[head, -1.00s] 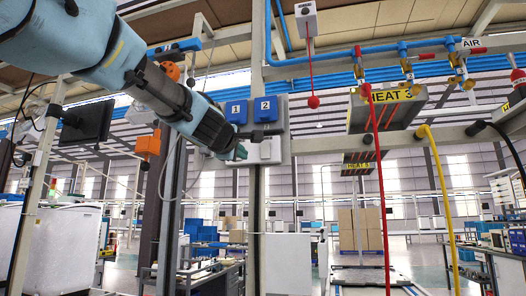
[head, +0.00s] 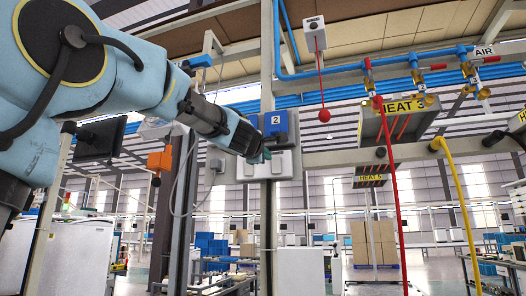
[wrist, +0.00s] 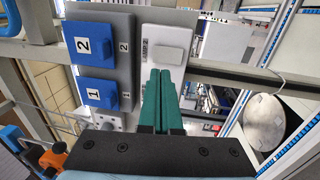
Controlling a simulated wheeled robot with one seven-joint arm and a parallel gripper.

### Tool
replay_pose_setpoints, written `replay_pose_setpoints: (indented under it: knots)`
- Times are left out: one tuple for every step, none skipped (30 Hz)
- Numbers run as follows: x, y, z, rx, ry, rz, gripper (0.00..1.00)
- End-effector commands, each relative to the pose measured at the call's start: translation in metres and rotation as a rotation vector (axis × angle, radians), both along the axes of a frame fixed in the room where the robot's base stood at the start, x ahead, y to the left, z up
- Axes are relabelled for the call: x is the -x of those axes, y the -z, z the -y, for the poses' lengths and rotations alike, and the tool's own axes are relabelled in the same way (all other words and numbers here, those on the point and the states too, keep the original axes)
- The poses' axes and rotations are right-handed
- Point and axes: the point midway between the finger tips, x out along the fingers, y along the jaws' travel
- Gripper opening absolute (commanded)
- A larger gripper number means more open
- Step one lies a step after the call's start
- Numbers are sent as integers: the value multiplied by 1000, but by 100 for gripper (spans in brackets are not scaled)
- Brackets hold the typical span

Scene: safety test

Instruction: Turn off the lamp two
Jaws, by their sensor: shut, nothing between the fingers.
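The white lamp 2 switch (wrist: 172,42) has a raised rocker and a "LAMP 2" label. It sits beside blue switch 2 (wrist: 88,46) in the wrist view. In the head view, white switch plates (head: 283,166) sit under the blue box marked 2 (head: 276,123). My gripper (wrist: 161,73) is shut and empty. Its green fingertips are just below the rocker in the wrist view and overlap the plate's edge; I cannot tell whether they touch it. In the head view my gripper (head: 265,155) is in front of the white plates. My fingers cover the area below the lamp 2 plate.
Blue switch 1 (wrist: 95,94) is on the same grey panel. A red ball (head: 324,115) hangs on a cord right of the panel. A red hose (head: 395,200) and a yellow hose (head: 459,205) hang farther right, near the HEAT 3 unit (head: 405,107).

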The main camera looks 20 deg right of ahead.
Motion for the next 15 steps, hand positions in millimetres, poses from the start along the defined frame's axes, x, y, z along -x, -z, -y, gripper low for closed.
replay_pose_setpoints:
  knots:
    - [-9, -3, 9, -1, 0, -1, 0]
    - [-14, -4, 13, -1, 0, -1, 0]
    - [-20, -5, 18, -1, 0, -1, 0]
    - [-24, -6, 22, -1, 0, -1, 0]
    - [-28, -7, 26, -1, 0, -1, 0]
    - [-33, -7, 31, -1, 0, -1, 0]
    - [-37, -8, 34, -1, 0, -1, 0]
    - [-40, -9, 37, -1, 0, -1, 0]
    - [-44, -9, 41, -2, 0, -1, 0]
    - [-46, -10, 43, -1, 0, 0, 0]
    - [-49, -10, 45, -1, 0, 0, 0]
    - [-52, -10, 48, -1, 0, 0, 0]
    - [-53, -11, 49, -1, 0, 1, 0]
    - [-54, -11, 51, -1, 0, 1, 0]
    - [-56, -10, 52, 0, 0, 0, 0]
